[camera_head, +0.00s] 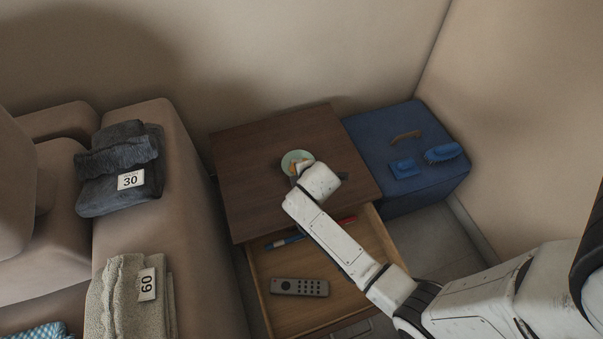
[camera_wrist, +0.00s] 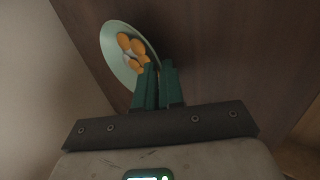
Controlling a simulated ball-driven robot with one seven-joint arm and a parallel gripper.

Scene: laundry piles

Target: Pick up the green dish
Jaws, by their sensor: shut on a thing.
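The green dish (camera_head: 291,157) is a small round pale green plate on or just above the brown wooden side table (camera_head: 250,160). In the wrist view the dish (camera_wrist: 112,45) looks tilted, with several orange pieces (camera_wrist: 131,45) on it. My gripper (camera_wrist: 157,68) has dark green fingers, close together and shut on the dish's near rim. In the head view my wrist hides the fingers and the near part of the dish. I cannot tell whether the dish still touches the table top.
An open drawer (camera_head: 358,311) below the table top holds a grey remote (camera_head: 299,287), a blue pen (camera_head: 286,241) and a red item (camera_head: 347,219). A sofa with folded towels (camera_head: 119,190) stands left.

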